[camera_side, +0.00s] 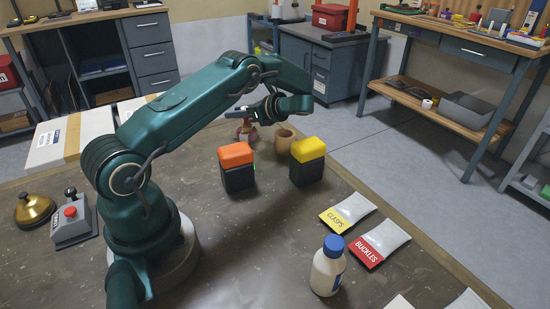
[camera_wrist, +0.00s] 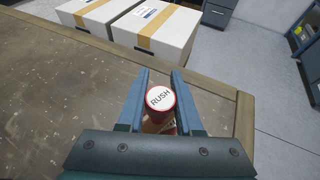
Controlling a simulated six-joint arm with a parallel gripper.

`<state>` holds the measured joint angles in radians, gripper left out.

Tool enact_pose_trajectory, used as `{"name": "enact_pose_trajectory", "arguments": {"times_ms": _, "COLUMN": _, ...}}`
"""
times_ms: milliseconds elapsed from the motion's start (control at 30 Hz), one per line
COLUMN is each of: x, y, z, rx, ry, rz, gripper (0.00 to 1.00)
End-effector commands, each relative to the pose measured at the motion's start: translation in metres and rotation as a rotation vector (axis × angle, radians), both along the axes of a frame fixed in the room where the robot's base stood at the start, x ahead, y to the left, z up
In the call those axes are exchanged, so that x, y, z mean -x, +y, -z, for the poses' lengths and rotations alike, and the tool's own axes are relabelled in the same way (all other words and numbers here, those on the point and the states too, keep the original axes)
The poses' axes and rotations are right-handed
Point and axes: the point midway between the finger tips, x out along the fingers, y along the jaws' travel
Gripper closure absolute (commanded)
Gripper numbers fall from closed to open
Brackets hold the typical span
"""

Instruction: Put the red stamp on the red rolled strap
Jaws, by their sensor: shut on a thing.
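A red stamp (camera_wrist: 160,98) with a round white top marked RUSH stands between the two fingers of my gripper (camera_wrist: 160,78) in the wrist view. The gripper is shut on it. In the side view my gripper (camera_side: 246,116) is at the far part of the table, with a small reddish shape (camera_side: 246,133) just below it, seemingly the stamp. I cannot tell whether its lower end touches anything. Tan and red parts show below the stamp top in the wrist view, too covered to name. I cannot pick out the red rolled strap.
An orange-topped dark block (camera_side: 237,170) and a yellow-topped one (camera_side: 308,165) stand nearer, with a brown cup (camera_side: 284,138) behind. White cartons (camera_side: 65,140) lie at the left.

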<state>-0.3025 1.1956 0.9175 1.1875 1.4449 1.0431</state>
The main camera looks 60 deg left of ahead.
Motion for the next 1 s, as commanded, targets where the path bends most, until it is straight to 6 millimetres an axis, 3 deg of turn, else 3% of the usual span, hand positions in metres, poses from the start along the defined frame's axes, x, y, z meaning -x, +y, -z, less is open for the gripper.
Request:
{"name": "enact_pose_trajectory", "arguments": {"times_ms": 200, "x": 0.000, "y": 0.000, "z": 0.003, "rx": 0.000, "ry": 0.000, "rz": 0.000, "gripper": 1.00}}
{"name": "enact_pose_trajectory", "arguments": {"times_ms": 233, "x": 0.000, "y": 0.000, "z": 0.003, "rx": 0.000, "ry": 0.000, "rz": 0.000, "gripper": 0.58}}
{"name": "enact_pose_trajectory", "arguments": {"times_ms": 300, "x": 0.000, "y": 0.000, "z": 0.003, "rx": 0.000, "ry": -0.001, "rz": 0.000, "gripper": 0.36}}
{"name": "enact_pose_trajectory", "arguments": {"times_ms": 700, "x": -0.001, "y": -0.001, "z": -0.002, "rx": 0.000, "ry": 0.000, "rz": 0.001, "gripper": 0.36}}
{"name": "enact_pose_trajectory", "arguments": {"times_ms": 867, "x": -0.010, "y": -0.022, "z": -0.010, "rx": -0.001, "ry": -0.003, "rz": 0.004, "gripper": 0.36}}
{"name": "enact_pose_trajectory", "arguments": {"times_ms": 1000, "x": -0.022, "y": -0.049, "z": -0.022, "rx": -0.001, "ry": -0.005, "rz": 0.006, "gripper": 0.36}}
